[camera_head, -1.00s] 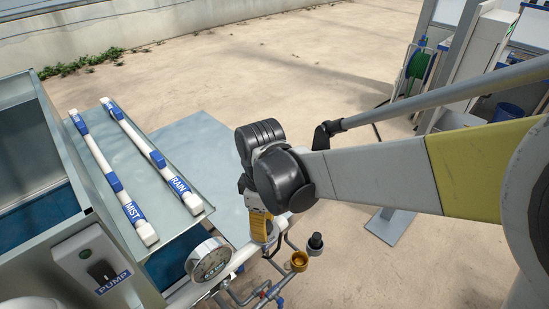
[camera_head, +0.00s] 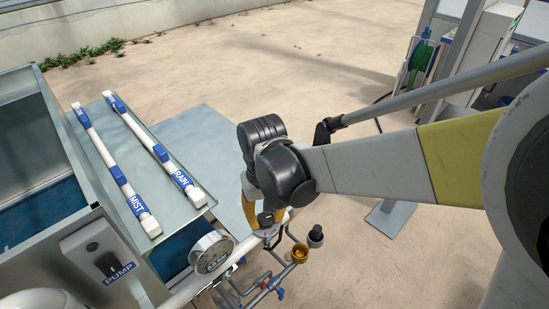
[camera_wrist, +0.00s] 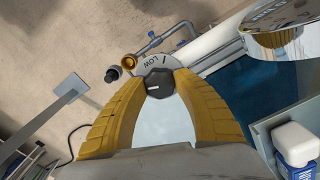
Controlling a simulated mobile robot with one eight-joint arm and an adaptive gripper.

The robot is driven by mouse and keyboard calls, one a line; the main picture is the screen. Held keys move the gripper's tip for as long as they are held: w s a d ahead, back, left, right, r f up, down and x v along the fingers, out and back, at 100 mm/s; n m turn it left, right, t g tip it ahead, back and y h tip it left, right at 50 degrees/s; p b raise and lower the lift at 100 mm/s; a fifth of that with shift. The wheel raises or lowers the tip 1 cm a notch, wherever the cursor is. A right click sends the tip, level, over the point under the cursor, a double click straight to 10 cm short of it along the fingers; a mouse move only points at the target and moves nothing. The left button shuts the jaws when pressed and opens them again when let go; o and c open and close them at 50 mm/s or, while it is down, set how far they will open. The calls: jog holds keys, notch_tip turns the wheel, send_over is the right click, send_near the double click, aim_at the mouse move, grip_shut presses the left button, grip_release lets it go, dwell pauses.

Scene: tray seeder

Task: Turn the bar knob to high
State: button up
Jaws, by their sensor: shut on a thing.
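The bar knob (camera_wrist: 159,84) is a dark, many-sided knob with a short white mark, on a pale round dial plate (camera_wrist: 178,62) that shows the word LOW. A HIGH mark cannot be seen. My gripper (camera_wrist: 160,92) has its two yellow fingers on either side of the knob and is shut on it. In the head view my gripper (camera_head: 262,215) is below my dark wrist, at the pipe beside the gauge, and the knob itself is hard to make out there.
A round gauge (camera_head: 211,252) stands close left of my gripper; it also shows in the wrist view (camera_wrist: 280,22). A brass fitting (camera_head: 300,252) and a black cap (camera_head: 316,236) sit at right. MIST (camera_head: 120,177) and RAIN (camera_head: 165,160) bars and a PUMP box (camera_head: 103,255) are left.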

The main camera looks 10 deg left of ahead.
aim_at(266, 218)
jog(key=shift+m, duration=2.1)
jog(key=o, duration=1.2)
notch_tip(266, 218, up, 12)
